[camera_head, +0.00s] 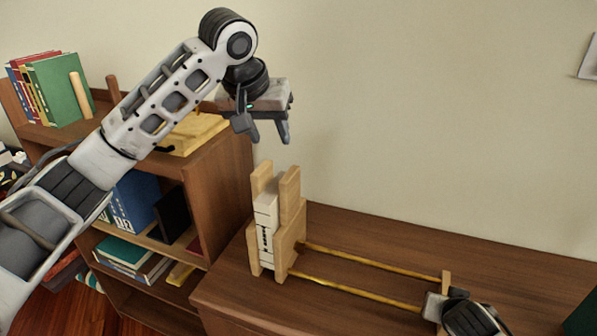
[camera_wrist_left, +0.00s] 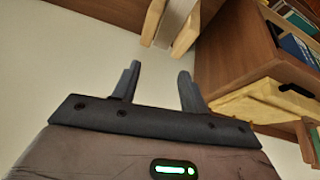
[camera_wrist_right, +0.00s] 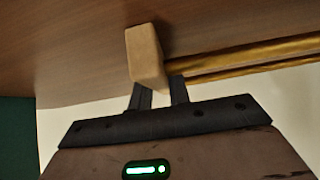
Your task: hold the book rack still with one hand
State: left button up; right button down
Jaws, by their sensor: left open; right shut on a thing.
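The book rack (camera_head: 289,240) stands on the brown cabinet top, with a tall wooden end at the left, two golden rods, and a small wooden end block (camera_wrist_right: 145,52) at the right. A white book with dark print (camera_head: 266,213) stands upright within the tall end. My right gripper (camera_head: 438,304) is shut on the end block; its fingers also show in the right wrist view (camera_wrist_right: 160,94). My left gripper (camera_head: 265,130) is open and empty, above the tall end and apart from it. The left wrist view shows its spread fingers (camera_wrist_left: 159,78) and the tall end's slats (camera_wrist_left: 187,34).
The cabinet top (camera_head: 400,240) behind the rods is clear. A dark green thing (camera_head: 582,318) shows at the right edge.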

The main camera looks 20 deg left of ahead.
aim_at(289, 174)
pick_arm(q)
jog(key=shift+m+g, duration=0.5)
jog(key=shift+m, duration=0.4)
jog(key=d+f, duration=0.1)
jog(key=f, duration=0.2)
jog(key=w+d+f, duration=0.1)
jog(key=f, duration=0.3)
jog(key=w+d+f, duration=0.1)
jog(key=f, duration=0.2)
jog(key=shift+w+f, duration=0.2)
grip_shut()
